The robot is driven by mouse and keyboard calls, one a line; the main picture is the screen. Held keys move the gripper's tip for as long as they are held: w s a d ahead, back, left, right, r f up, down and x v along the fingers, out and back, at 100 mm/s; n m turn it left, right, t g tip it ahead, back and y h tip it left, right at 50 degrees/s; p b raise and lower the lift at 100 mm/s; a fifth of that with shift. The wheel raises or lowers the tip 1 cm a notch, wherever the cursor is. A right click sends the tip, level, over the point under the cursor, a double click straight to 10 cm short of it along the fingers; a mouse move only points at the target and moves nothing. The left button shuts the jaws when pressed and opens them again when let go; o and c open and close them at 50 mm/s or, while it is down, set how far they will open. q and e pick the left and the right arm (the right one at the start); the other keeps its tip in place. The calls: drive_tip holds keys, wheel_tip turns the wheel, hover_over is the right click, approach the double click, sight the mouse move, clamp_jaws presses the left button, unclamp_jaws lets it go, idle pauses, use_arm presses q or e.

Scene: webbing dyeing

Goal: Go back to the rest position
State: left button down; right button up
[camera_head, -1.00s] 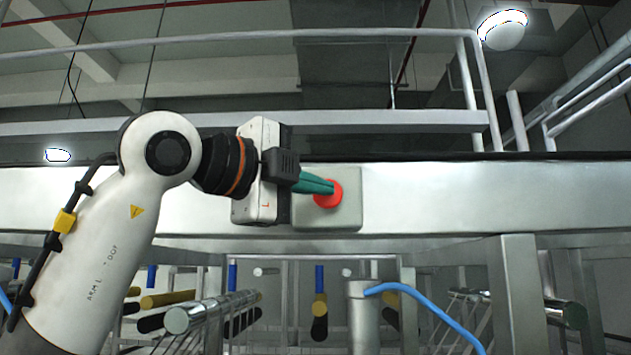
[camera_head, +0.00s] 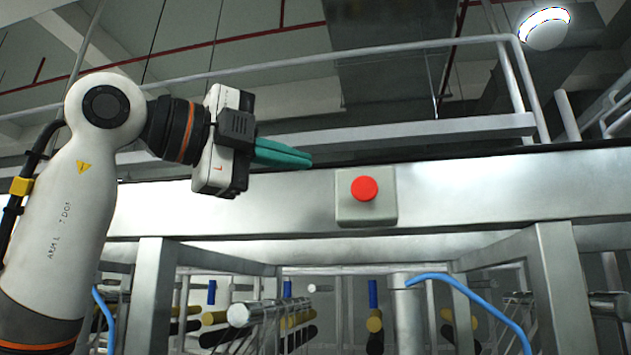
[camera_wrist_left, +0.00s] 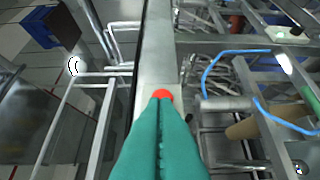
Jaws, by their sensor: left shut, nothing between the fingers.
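My left gripper (camera_head: 308,160) comes in from the left in the head view, with its green fingers shut and nothing held. Its fingertips are apart from the red button (camera_head: 364,188), to the left of it and a little higher. The button sits on a grey box (camera_head: 381,213) fixed to the metal beam. In the left wrist view the shut green fingers (camera_wrist_left: 161,100) point toward the red button (camera_wrist_left: 162,94), which shows just beyond their tips. My right gripper is in neither view.
The wide metal beam (camera_head: 480,190) runs across the head view, with a white railing (camera_head: 300,68) above it. Below are metal posts (camera_head: 558,285), rollers (camera_head: 242,314) and a blue hose (camera_head: 480,293). A lamp (camera_head: 545,32) hangs at the upper right.

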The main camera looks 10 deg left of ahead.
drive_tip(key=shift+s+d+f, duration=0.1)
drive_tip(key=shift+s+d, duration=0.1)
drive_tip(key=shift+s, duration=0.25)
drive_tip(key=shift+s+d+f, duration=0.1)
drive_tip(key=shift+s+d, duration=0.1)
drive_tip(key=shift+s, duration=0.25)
